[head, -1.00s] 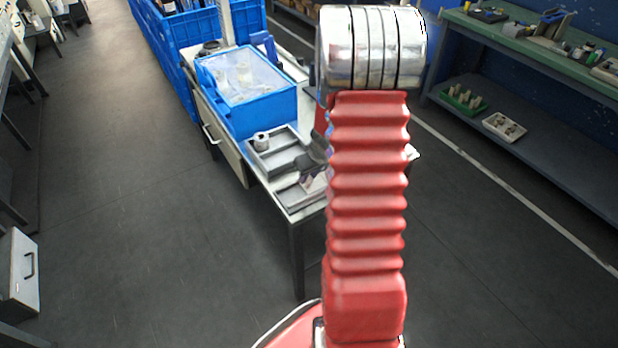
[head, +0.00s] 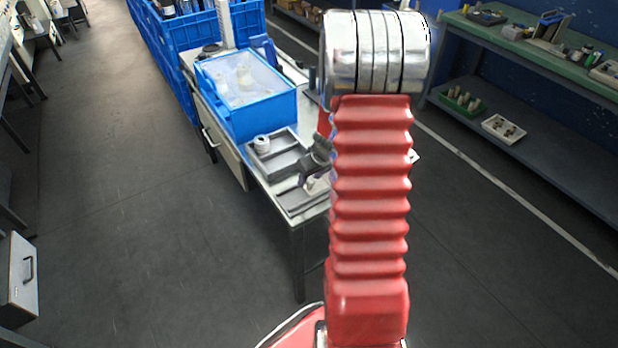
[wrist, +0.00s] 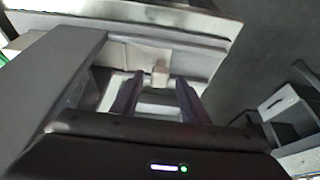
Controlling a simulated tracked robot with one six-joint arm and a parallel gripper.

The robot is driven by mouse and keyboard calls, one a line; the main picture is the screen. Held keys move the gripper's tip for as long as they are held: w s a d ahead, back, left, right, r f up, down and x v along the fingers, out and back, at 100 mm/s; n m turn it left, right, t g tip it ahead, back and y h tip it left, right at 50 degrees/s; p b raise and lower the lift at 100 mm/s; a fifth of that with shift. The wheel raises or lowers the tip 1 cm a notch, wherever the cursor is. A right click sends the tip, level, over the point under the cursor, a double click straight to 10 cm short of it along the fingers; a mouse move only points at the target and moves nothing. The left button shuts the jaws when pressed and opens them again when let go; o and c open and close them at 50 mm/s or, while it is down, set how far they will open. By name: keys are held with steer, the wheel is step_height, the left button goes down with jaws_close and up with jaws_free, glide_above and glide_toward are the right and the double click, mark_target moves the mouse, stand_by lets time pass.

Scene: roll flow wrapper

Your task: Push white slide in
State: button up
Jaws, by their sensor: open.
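A small pale block (wrist: 159,76), which looks like the knob of the white slide, stands up in the wrist view just beyond my fingertips. A light flat strip, perhaps the slide itself, lies around it in a grey fixture, which shows in the head view (head: 291,199) at the table's front corner. My gripper (wrist: 158,90) is open, with one dark finger on each side of the line to the block. I see nothing held between the fingers. I cannot tell whether they touch the block. In the head view, my red arm partly hides the gripper and fixture.
A grey tray (head: 279,163) with a small white cylinder (head: 262,144) is behind the fixture. A blue bin (head: 262,122) stands farther back on the table. A grey wall (wrist: 62,75) rises close to the left of my fingers in the wrist view.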

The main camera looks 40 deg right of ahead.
steer(key=v, duration=1.3)
steer(key=shift+r, duration=0.35)
steer(key=s+a+r+n, duration=0.1)
steer(key=a+r, duration=0.4)
steer(key=a, duration=0.4)
steer(key=s+a+r, duration=0.1)
steer(key=a+r, duration=0.4)
steer(key=a, duration=0.3)
steer(key=s+a+r+t, duration=0.1)
steer(key=s+a+r, duration=0.4)
steer(key=s+a, duration=0.7)
steer(key=shift+a+y, duration=0.3)
steer(key=shift+a, duration=0.35)
steer(key=shift+r, duration=0.15)
steer(key=shift+c, duration=0.2)
